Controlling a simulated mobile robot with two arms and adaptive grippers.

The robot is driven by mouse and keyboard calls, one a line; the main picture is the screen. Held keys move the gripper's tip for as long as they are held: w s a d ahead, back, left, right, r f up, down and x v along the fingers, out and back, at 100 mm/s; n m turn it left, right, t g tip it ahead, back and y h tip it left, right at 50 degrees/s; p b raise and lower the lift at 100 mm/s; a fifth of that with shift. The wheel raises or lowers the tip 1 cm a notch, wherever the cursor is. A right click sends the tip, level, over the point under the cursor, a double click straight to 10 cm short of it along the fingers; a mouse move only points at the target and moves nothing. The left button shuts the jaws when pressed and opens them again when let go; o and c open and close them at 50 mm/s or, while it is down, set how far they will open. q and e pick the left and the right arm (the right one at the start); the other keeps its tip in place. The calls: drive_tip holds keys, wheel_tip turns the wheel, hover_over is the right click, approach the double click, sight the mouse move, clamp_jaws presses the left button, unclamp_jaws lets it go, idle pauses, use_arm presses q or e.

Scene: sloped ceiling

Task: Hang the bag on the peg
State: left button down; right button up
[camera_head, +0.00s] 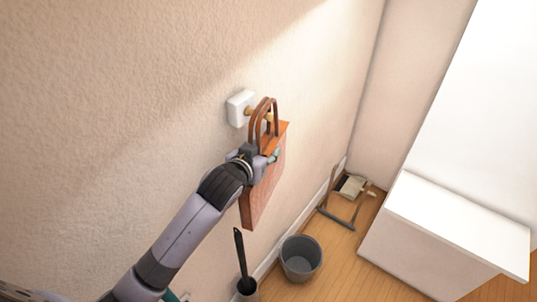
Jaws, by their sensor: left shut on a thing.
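The bag (262,190) is reddish-orange with brown loop handles. It is upright against or close to the wall. A peg (249,111) with a brass-coloured stem sticks out from a white square mount (238,107) on the wall. The handle loops are right beside the peg's end and overlap it in view; I cannot tell if they are around it. My left gripper (267,156) is shut on the bag near its top, just below the handles. The gripper hides part of the bag. My right gripper is not in view.
A grey bin (301,258) and a dark brush in a holder (246,286) stand on the wooden floor below. A small rack (346,196) stands by the corner. A white cabinet (440,230) is on the right. The wall around the peg is clear.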

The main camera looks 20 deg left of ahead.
use_arm(q)
drive_tip(key=shift+w+a+r, duration=0.1)
drive_tip(key=shift+a, duration=0.2)
drive_tip(key=shift+w+a+f, duration=0.2)
drive_tip(key=shift+a+f, duration=0.05)
drive_tip(key=shift+a, duration=0.15)
drive_tip(key=shift+a+f, duration=0.15)
drive_tip(key=shift+f, duration=0.15)
